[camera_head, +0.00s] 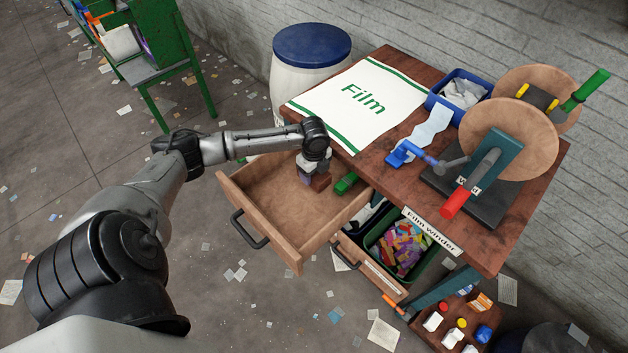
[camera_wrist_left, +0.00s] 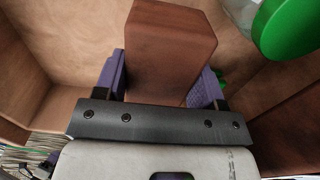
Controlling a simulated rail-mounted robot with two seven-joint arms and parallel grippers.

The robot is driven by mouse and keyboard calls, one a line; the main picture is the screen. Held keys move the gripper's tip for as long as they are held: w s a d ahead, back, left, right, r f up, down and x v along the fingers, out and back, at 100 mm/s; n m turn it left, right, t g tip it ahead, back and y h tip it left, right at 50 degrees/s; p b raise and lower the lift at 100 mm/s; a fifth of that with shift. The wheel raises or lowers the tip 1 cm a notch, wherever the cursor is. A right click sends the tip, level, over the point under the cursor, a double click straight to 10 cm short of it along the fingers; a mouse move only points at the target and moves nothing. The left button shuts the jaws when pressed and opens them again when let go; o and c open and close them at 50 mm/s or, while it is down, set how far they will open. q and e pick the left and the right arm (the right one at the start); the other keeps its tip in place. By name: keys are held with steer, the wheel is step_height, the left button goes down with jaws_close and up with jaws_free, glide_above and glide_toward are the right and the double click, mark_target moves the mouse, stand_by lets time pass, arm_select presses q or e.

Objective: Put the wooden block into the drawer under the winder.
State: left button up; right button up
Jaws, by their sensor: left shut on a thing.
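The wooden block (camera_wrist_left: 170,50) is reddish brown and sits between the purple fingers of my left gripper (camera_wrist_left: 165,85) in the left wrist view. In the head view the left gripper (camera_head: 312,178) points down over the open drawer (camera_head: 262,232), near its back right, and is shut on the block (camera_head: 321,182). The drawer is light wood with a black handle and is pulled out from under the winder table. Drawer walls surround the block in the wrist view. I cannot tell whether the block touches the drawer floor. My right gripper is not in view.
The film winder (camera_head: 485,165) stands on the table (camera_head: 390,165). A green object (camera_head: 346,182) lies beside the block in the drawer; a green round part (camera_wrist_left: 288,25) shows close by in the wrist view. A lower drawer (camera_head: 370,268) and a bin of colourful scraps (camera_head: 372,238) are at the right.

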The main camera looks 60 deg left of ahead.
arm_select(q)
step_height(320, 180, down, 4)
steer(key=shift+f+b, duration=0.2)
steer(key=shift+b, duration=0.5)
steer(key=o, duration=1)
steer(key=shift+f, duration=0.1)
steer(key=shift+o, duration=0.2)
step_height(320, 180, up, 11)
steer(key=p, duration=0.3)
steer(key=shift+f+p, duration=0.15)
steer(key=shift+p, duration=0.2)
steer(key=shift+r, duration=0.8)
